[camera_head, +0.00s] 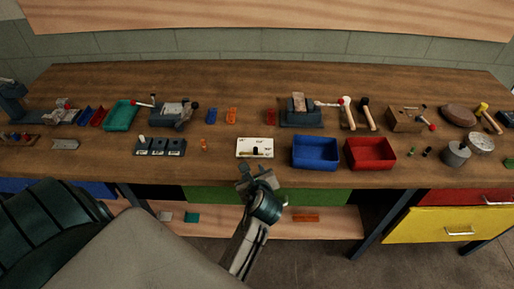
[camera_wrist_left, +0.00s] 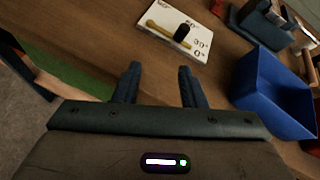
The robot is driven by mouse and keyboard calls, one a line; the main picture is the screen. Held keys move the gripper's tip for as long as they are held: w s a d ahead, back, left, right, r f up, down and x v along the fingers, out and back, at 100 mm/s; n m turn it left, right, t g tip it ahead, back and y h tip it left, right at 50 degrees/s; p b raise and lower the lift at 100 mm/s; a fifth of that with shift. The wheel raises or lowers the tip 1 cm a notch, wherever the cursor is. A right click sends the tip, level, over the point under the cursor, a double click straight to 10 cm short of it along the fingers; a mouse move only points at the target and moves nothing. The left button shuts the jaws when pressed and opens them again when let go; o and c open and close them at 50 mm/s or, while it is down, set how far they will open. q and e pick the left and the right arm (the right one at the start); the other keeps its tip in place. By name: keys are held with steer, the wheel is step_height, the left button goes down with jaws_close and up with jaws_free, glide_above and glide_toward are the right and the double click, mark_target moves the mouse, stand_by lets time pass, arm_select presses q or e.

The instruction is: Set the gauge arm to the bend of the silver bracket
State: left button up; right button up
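The gauge (camera_head: 255,148) is a white plate with angle marks near the front edge of the bench. In the left wrist view the gauge plate (camera_wrist_left: 160,13) shows marks up to 90°, a brass-coloured arm (camera_wrist_left: 160,29) and an upright black knob (camera_wrist_left: 182,33). Which mark the arm points to is unclear. My left gripper (camera_head: 253,174) is just in front of the gauge. Its fingers (camera_wrist_left: 157,80) are apart with nothing between them. A small grey metal piece (camera_head: 65,144), possibly the silver bracket, lies at the far left; its bend is too small to read. My right gripper is not in view.
A blue bin (camera_head: 315,153) stands right of the gauge, with a red bin (camera_head: 370,153) beyond it. A dark block with slots (camera_head: 160,147) is to the left. Vises and tools line the back. Bare wood lies around the gauge's left side.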

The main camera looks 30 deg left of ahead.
mark_target(256, 149)
arm_select(q)
steer(key=w+r+m, duration=0.1)
steer(key=w+d+r+m+y, duration=0.1)
steer(key=m, duration=0.1)
steer(key=shift+w+r+t, duration=0.2)
steer(key=shift+w+t, duration=0.1)
steer(key=shift+w+r, duration=0.1)
steer(key=shift+w, duration=0.1)
steer(key=p+x, duration=0.2)
steer(key=x, duration=0.8)
steer(key=shift+w+a, duration=0.15)
steer(key=shift+a, duration=0.15)
steer(key=shift+c, duration=0.5)
jaws_close()
